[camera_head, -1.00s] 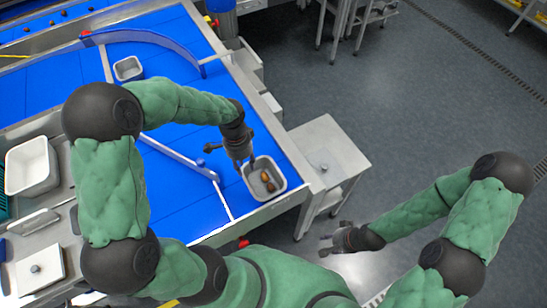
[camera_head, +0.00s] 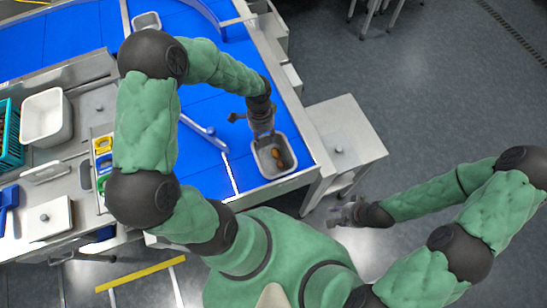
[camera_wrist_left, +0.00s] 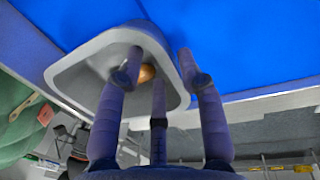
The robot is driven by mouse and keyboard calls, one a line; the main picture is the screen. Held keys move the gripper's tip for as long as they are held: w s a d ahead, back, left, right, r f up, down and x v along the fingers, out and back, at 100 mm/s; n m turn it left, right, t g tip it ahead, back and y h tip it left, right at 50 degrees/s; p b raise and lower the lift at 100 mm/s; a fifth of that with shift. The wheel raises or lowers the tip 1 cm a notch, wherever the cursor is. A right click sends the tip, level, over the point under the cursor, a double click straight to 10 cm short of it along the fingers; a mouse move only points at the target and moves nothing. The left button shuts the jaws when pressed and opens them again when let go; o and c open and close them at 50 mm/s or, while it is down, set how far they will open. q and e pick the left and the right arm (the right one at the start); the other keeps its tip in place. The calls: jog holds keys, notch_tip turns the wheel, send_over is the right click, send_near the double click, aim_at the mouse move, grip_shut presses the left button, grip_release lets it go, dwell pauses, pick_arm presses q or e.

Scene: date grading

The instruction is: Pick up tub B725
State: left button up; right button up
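A grey tub (camera_head: 291,169) holding a few brown dates (camera_head: 277,154) stands on the blue table near its right corner. No label on it is readable, so I cannot confirm B725. My left gripper (camera_head: 264,132) is at the tub's far rim. In the left wrist view the fingers are spread at the tub (camera_wrist_left: 85,72): one reaches over its inside, another is beyond its right wall over the blue surface. Whether they touch the wall is unclear. My right gripper (camera_head: 343,213) hangs empty over the floor, fingers apart.
A second small tub (camera_head: 147,18) stands far back on the blue table (camera_head: 200,100). A low blue divider (camera_head: 204,131) lies left of the gripper. A white bin (camera_head: 66,120) and a teal crate (camera_head: 12,158) are at the left. A grey side stand (camera_head: 345,130) is at the right.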

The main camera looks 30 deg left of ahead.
aim_at(265, 147)
pick_arm(q)
notch_tip(265, 147, down, 3)
jog(key=shift+w+d+f, duration=0.1)
jog(key=shift+w+f, duration=0.05)
jog(key=shift+f, duration=0.05)
grip_shut()
